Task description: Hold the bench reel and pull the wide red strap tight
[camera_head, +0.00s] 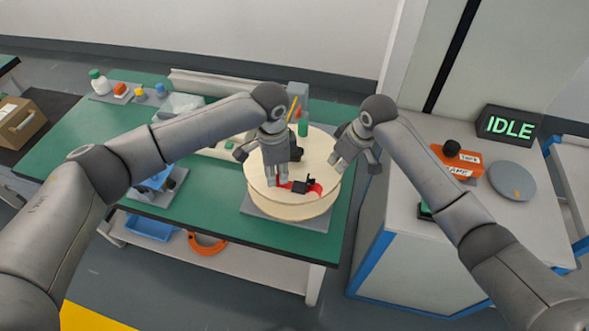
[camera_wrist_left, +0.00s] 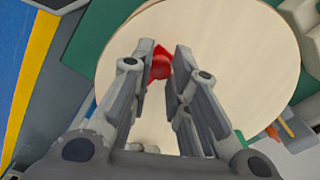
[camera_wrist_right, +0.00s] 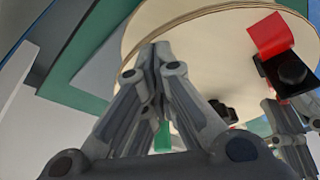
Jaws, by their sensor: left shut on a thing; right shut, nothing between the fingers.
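The bench reel (camera_head: 268,203) is a pale wooden drum lying flat on a grey plate on the green bench. The wide red strap (camera_head: 316,188) lies across its top near the front edge, beside a black buckle (camera_head: 301,186). In the right wrist view the strap (camera_wrist_right: 270,36) shows beside the buckle (camera_wrist_right: 284,72). My left gripper (camera_head: 277,183) is over the reel, shut on the red strap; red shows between its fingertips in the left wrist view (camera_wrist_left: 164,62). My right gripper (camera_head: 335,160) is shut and empty at the reel's right edge; its fingertips meet in the right wrist view (camera_wrist_right: 158,50).
A grey cabinet on the right carries an orange box (camera_head: 457,160), a grey disc (camera_head: 513,181) and a sign reading IDLE (camera_head: 509,125). Small bottles (camera_head: 98,82) stand at the bench's back left. A blue tray (camera_head: 151,227) and an orange ring (camera_head: 207,243) lie on the lower shelf.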

